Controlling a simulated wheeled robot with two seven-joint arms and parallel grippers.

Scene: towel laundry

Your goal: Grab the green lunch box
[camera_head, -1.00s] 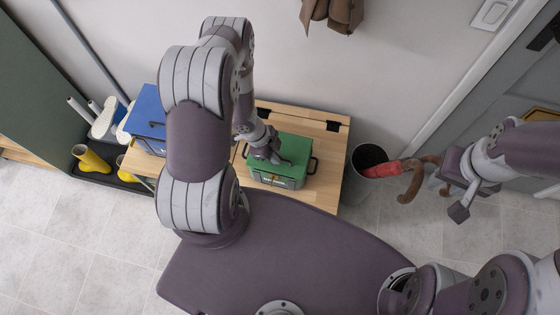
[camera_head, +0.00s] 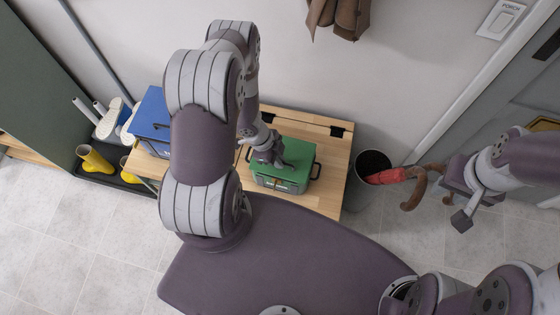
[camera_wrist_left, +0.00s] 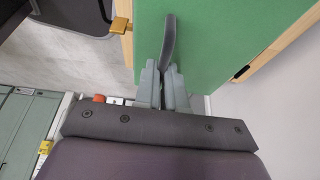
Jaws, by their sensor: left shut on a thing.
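My left gripper (camera_head: 270,160) is at the lid's left part, pointing down. In the left wrist view, the green lid (camera_wrist_left: 215,45) fills the upper middle, and my left gripper (camera_wrist_left: 168,80) is shut on the box's grey handle (camera_wrist_left: 169,42). My right gripper (camera_head: 455,203) is at the right with its fingers apart and empty, near the brown hooked handle of a red umbrella.
A blue box (camera_head: 150,115) stands left of the green one on the wooden bench (camera_head: 335,150). A grey bin (camera_head: 357,190) with the red umbrella (camera_head: 387,176) stands at the right. A brown garment (camera_head: 340,14) hangs above.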

